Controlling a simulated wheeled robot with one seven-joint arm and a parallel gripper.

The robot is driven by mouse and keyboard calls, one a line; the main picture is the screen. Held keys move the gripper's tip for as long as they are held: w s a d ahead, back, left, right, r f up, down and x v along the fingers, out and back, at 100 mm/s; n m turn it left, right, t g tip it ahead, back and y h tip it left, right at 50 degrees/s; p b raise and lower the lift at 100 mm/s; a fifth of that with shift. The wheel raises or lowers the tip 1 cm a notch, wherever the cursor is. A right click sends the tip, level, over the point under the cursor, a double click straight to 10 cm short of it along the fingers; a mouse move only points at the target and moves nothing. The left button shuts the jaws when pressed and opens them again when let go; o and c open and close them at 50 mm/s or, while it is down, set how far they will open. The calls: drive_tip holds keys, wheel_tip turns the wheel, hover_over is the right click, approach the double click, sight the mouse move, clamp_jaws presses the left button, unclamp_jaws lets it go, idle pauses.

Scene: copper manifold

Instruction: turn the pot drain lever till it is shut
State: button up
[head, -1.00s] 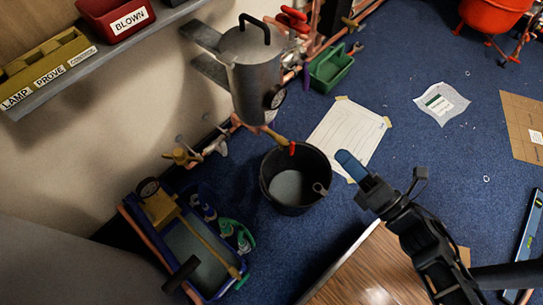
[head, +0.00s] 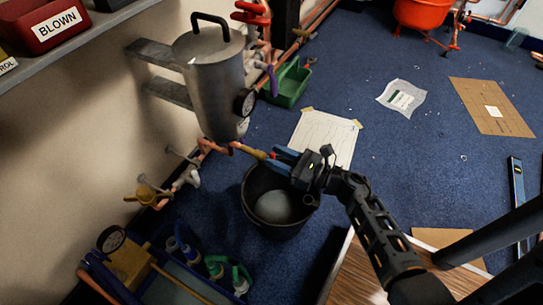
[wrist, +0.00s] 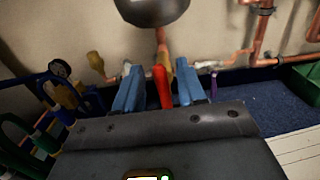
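The grey metal pot (head: 213,85) stands on brackets at the wall, and its underside shows at the top of the wrist view (wrist: 152,10). Its copper and brass drain (head: 247,150) runs out below it. The red drain lever (wrist: 162,88) shows in the wrist view between my blue fingers, in front of the brass drain body (wrist: 167,68). My gripper (head: 282,161) is at the drain's end, above the black bucket (head: 272,232). It is open, with a finger on each side of the lever (wrist: 157,92) and visible gaps. The head view mostly hides the lever behind the fingers.
A brass tap (head: 146,195) and copper pipe lie along the wall to the left. A blue tool carrier (head: 165,290) with bottles is at lower left. A green tray (head: 290,84) and a taped sheet (head: 325,137) lie behind the bucket. A wooden tabletop (head: 362,270) is in front.

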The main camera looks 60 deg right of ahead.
drive_tip(key=shift+w, duration=1)
clamp_jaws()
